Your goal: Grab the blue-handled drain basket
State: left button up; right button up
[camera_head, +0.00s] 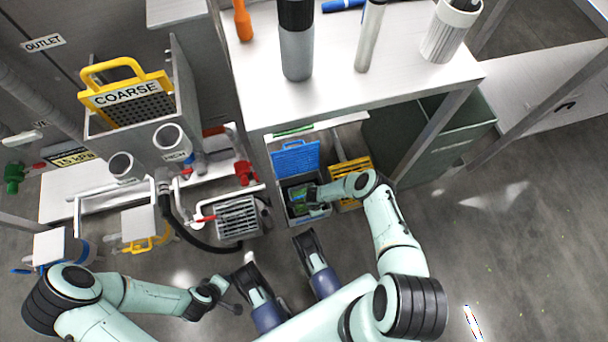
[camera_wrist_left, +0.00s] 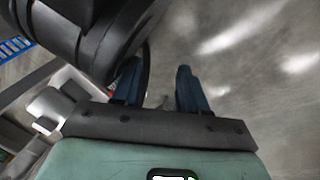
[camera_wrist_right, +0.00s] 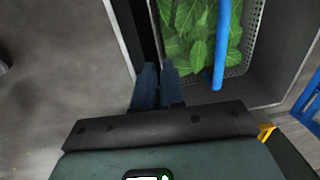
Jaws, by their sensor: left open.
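The drain basket (camera_wrist_right: 195,45) shows in the right wrist view as a perforated tray full of green leaves. Its blue handle (camera_wrist_right: 222,50) crosses the leaves toward the camera. In the head view the leaf-filled basket (camera_head: 299,196) sits inside a grey bin, partly covered by my right arm. My right gripper (camera_wrist_right: 159,85) has its fingers close together, left of the basket over a dark strip at the bin's edge. It is apart from the blue handle. My left gripper (camera_wrist_left: 158,85) is open and empty over bare floor, far left of the basket in the head view (camera_head: 236,304).
A blue rack (camera_head: 296,157) and a yellow rack (camera_head: 350,178) stand beside the basket under the white table (camera_head: 335,85). Pipes with red valves (camera_head: 243,172) and a yellow-handled COARSE strainer (camera_head: 128,92) stand left. Floor on the right is open.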

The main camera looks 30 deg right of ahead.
jog(key=f+b, duration=0.1)
jog(key=f, duration=0.2)
jog(key=shift+w+f, duration=0.15)
jog(key=shift+w, duration=0.05)
grip_shut()
pick_arm(q)
jog(key=shift+g, duration=0.7)
jog(key=s+f, duration=0.2)
jog(key=s, duration=0.1)
jog(key=shift+s+a+f, duration=0.2)
jog(key=shift+f, duration=0.15)
jog(key=shift+w, duration=0.1)
